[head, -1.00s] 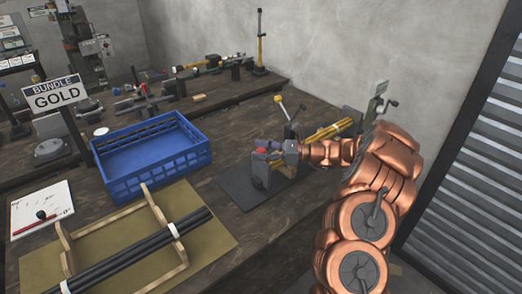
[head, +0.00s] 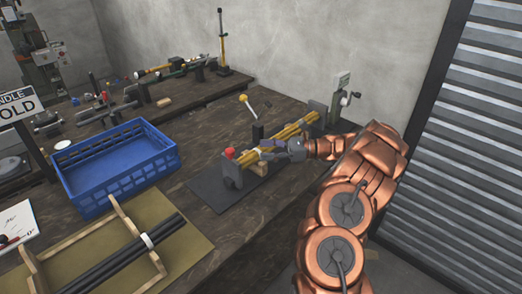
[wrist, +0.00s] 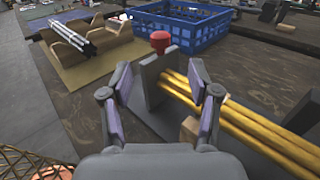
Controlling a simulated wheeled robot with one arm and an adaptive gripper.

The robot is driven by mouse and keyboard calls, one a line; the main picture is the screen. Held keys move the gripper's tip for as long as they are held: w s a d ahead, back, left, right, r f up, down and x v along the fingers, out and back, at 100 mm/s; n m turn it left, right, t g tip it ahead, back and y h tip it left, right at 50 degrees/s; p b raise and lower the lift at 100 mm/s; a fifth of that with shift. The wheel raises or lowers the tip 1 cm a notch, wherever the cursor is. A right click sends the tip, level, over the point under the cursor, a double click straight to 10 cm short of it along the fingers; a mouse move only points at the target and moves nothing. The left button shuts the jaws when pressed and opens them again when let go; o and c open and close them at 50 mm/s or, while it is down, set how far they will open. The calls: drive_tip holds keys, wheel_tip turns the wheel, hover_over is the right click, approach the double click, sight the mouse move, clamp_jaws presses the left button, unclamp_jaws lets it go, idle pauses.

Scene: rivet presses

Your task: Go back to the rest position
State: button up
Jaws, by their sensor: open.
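A bundle of gold rods (head: 298,127) lies in this fixture, partly hidden by my gripper. In the wrist view, the gripper (wrist: 162,92) has its fingers spread. A grey upright plate (wrist: 154,78) shows between them, with a red knob (wrist: 160,41) behind. The gold rods (wrist: 250,134) run off to the lower right. I cannot tell whether any finger touches the fixture.
A blue crate (head: 85,201) stands empty left of the fixture. Black rods (head: 128,255) lie in a wooden cradle at the front left. A lever with a yellow knob (head: 243,98) rises behind the fixture. A grey wall and shutter (head: 470,150) bound the right side.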

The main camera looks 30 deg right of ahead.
idle(0.4)
drive_tip(key=s+a+r+n+g, duration=0.2)
drive_tip(key=a+r+n+g, duration=0.1)
drive_tip(key=a, duration=0.4)
drive_tip(key=s+a+r+n+g, duration=0.2)
drive_tip(key=a+r+n+g, duration=0.15)
drive_tip(key=a, duration=0.45)
drive_tip(key=s+a+r+n+g+h, duration=0.35)
drive_tip(key=s+a+n, duration=0.25)
drive_tip(key=s+a, duration=0.5)
drive_tip(key=s+a+f+n+g+h+p, duration=0.15)
drive_tip(key=s+n+h, duration=0.5)
drive_tip(key=s, duration=0.75)
drive_tip(key=s+d+f+n+t+h, duration=0.1)
drive_tip(key=s+d+f+n+h, duration=0.2)
drive_tip(key=s+d+h, duration=0.3)
drive_tip(key=s+d+n, duration=0.1)
drive_tip(key=s+d, duration=0.1)
drive_tip(key=s, duration=0.3)
drive_tip(key=shift+d, duration=0.15)
